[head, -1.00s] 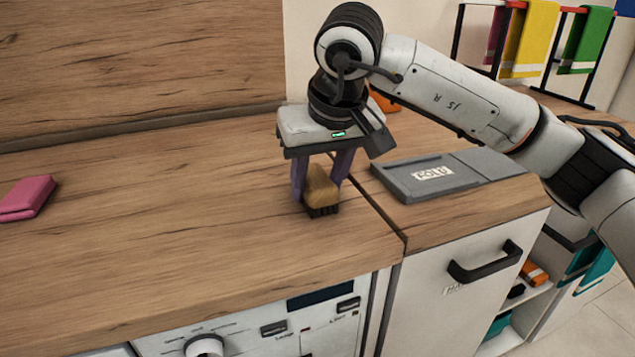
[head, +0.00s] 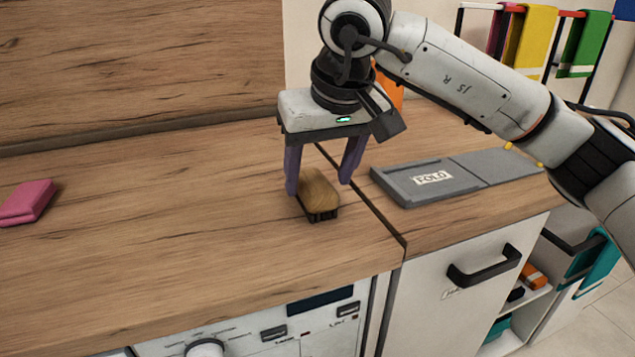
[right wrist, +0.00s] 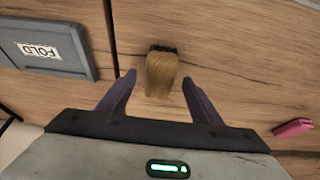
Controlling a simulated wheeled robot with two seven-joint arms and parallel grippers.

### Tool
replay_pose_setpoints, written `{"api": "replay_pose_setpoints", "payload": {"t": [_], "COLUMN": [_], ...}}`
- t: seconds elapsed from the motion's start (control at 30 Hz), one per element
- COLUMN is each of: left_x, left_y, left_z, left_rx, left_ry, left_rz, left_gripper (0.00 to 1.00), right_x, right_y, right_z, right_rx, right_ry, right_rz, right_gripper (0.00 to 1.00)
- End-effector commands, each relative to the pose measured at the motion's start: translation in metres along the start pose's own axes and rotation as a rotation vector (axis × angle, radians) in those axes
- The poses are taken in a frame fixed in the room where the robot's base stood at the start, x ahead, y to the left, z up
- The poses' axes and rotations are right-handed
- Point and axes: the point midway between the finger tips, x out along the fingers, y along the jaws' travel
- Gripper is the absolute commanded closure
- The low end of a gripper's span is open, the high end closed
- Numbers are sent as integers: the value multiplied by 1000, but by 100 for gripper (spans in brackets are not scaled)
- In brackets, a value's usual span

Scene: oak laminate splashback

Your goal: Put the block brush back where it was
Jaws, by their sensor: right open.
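The block brush (head: 319,194) has a wooden back and dark bristles. It rests bristles down on the wood worktop, just left of the seam between the two counter sections. My right gripper (head: 318,188) is open above and behind it, with one purple finger to each side and gaps between fingers and brush. In the right wrist view the brush (right wrist: 160,72) lies just beyond and between the open fingertips (right wrist: 158,82). My left gripper is not in view.
A grey board marked FOLD (head: 428,181) lies right of the seam. A folded pink cloth (head: 27,201) lies at the far left. An orange object (head: 388,88) stands behind my arm. Coloured towels (head: 530,42) hang on a rack at the back right.

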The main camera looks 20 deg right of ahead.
Motion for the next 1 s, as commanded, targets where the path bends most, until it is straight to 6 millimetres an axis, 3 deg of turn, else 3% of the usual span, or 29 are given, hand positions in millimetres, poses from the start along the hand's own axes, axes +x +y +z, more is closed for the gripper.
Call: {"api": "replay_pose_setpoints", "payload": {"t": [0.2,0.4,0.6,1.0], "left_x": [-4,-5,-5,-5], "left_y": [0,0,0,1], "left_z": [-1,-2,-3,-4], "left_rx": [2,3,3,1], "left_ry": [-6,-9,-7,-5], "left_rz": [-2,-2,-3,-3], "left_gripper": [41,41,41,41], "right_x": [-51,-80,-89,-89], "right_y": [0,0,0,0], "right_z": [-2,-1,0,0], "right_rx": [0,0,0,0], "right_ry": [4,2,0,0], "right_rz": [-1,-1,-1,-1], "right_gripper": [41,41,41,41]}}
